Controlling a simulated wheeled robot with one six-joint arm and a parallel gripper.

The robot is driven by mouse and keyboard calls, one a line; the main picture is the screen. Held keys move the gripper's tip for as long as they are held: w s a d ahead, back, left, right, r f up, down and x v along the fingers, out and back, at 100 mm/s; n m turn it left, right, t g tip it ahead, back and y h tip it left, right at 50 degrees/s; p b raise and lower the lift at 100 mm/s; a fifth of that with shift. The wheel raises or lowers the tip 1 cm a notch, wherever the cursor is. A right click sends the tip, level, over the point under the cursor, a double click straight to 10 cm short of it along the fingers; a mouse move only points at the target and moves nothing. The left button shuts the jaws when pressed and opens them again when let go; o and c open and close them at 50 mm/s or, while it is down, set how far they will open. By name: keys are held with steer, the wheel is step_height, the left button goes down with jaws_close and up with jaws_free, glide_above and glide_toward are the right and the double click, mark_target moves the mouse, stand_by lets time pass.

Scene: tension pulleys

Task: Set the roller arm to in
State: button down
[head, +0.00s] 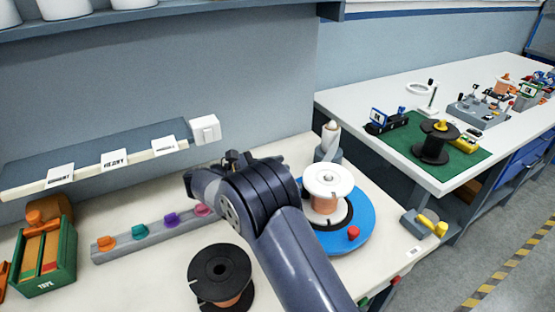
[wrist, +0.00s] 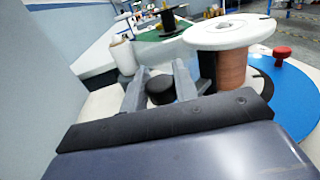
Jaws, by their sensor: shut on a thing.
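In the wrist view, my gripper (wrist: 160,88) is shut on a round black knob (wrist: 160,92), with one grey finger on each side of it. I take the knob to be part of the roller arm, but the arm below it is hidden. No in or out marking is legible. In the head view, my wrist and arm cover the held knob. A spool with a white top and copper winding (head: 327,192) stands on a blue disc (head: 365,222), right of my gripper. It looms close at the right in the wrist view (wrist: 230,55).
A white thread cone (head: 330,138) stands behind the spool. A red knob (head: 353,232) is on the disc's front edge. A black spool (head: 220,272), a rail with coloured knobs (head: 150,232) and a green box (head: 45,258) are at left. A labelled shelf (head: 100,158) overhangs the back.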

steer(key=shift+s+g, duration=0.1)
steer(key=shift+g, duration=0.2)
steer(key=c, duration=1.1)
jaws_free()
steer(key=shift+c, duration=0.2)
steer(key=shift+a, duration=0.1)
steer(key=v, duration=1)
steer(key=shift+s+a+b, duration=0.2)
steer(key=shift+a+b, duration=0.1)
steer(key=shift+a, duration=0.05)
steer(key=shift+d+f, duration=0.1)
steer(key=x, duration=1)
steer(key=shift+w+d+p, duration=0.15)
steer(key=shift+d+p, duration=0.05)
steer(key=shift+p, duration=0.1)
steer(key=shift+w+d, duration=0.1)
steer(key=shift+d, duration=0.1)
steer(key=shift+w+t, duration=0.15)
steer(key=shift+t, duration=0.35)
